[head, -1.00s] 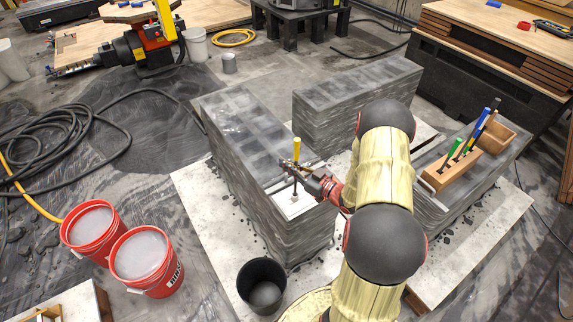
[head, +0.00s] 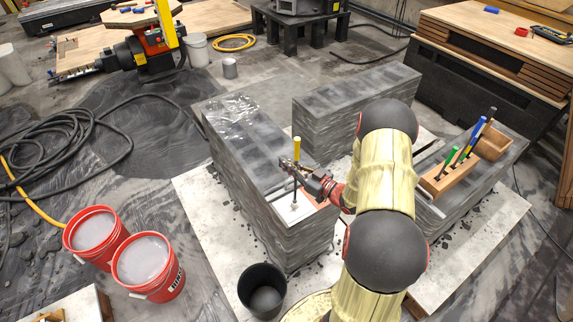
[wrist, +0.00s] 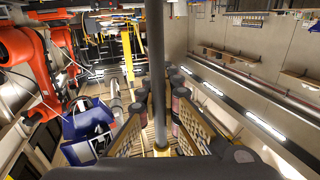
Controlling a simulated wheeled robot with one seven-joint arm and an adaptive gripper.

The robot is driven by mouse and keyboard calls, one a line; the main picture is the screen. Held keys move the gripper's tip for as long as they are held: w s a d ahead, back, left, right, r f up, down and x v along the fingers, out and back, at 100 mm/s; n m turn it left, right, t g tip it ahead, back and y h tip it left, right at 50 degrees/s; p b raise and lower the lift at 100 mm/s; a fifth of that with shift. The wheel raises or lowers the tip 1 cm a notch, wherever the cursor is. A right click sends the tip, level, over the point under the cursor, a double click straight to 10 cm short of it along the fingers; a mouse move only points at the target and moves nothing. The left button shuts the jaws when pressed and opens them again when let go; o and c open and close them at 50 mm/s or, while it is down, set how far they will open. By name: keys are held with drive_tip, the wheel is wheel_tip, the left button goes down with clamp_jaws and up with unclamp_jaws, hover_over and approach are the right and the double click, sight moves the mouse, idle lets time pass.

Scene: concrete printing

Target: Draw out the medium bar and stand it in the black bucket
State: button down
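A bar with a yellow top (head: 297,148) and a thin dark shaft stands about upright over a white plate (head: 306,209) on the near end of a grey layered block. My gripper (head: 289,165) is around the shaft below the yellow part. In the wrist view, the dark shaft (wrist: 155,60) passes between my fingers, which look closed on it. Whether its lower end touches the plate is unclear. The black bucket (head: 249,279) stands on the floor board, below and left of my gripper. A wooden rack (head: 440,187) at right holds a green bar (head: 451,157), a blue bar (head: 478,130) and a dark bar (head: 489,119).
The grey layered block (head: 228,165) lies under my gripper, with a second block (head: 330,118) behind it. Two red buckets (head: 98,258) (head: 160,284) of grey material stand at left. A black hose (head: 70,140) is coiled beyond them. The floor board around the black bucket is mostly clear.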

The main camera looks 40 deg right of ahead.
wheel_tip(320, 180, up, 15)
drive_tip(key=p, duration=0.9)
drive_tip(key=shift+f, duration=0.15)
idle(1.6)
idle(0.4)
wheel_tip(320, 180, up, 6)
drive_tip(key=p, duration=0.4)
drive_tip(key=shift+f, duration=0.1)
idle(0.6)
